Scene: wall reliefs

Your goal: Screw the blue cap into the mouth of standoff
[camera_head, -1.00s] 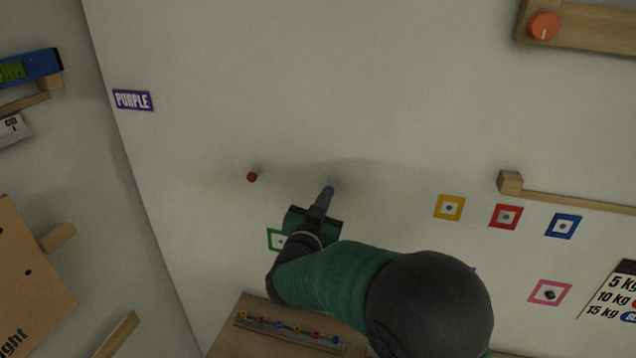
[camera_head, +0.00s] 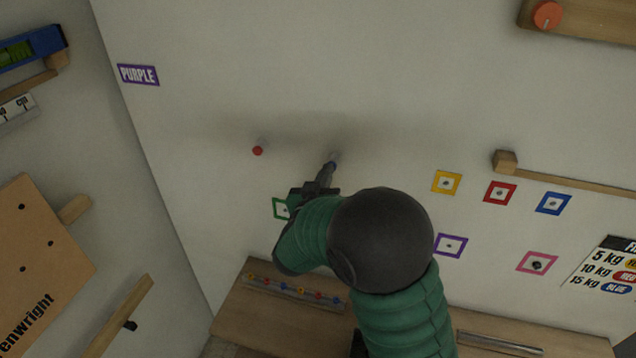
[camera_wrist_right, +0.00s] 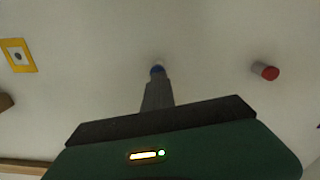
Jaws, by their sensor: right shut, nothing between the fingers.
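The blue cap (camera_head: 332,165) is at the end of a pale standoff (camera_head: 336,156) on the white wall. In the right wrist view the blue cap (camera_wrist_right: 157,70) shows just beyond my fingertips, with the pale standoff (camera_wrist_right: 158,62) behind it. My right gripper (camera_head: 328,172) points at the cap from the front, its fingers together; it also shows in the right wrist view (camera_wrist_right: 156,82). The fingertips look very close to the cap; I cannot tell whether they touch it. How deep the cap sits is too small to tell. My left gripper is out of view.
A red-capped standoff (camera_head: 258,150) stands left of the blue one. Yellow (camera_head: 446,182), red (camera_head: 500,192) and blue (camera_head: 553,203) square frames are on the wall to the right. A wooden shelf (camera_head: 235,290) with a coloured row of caps is below.

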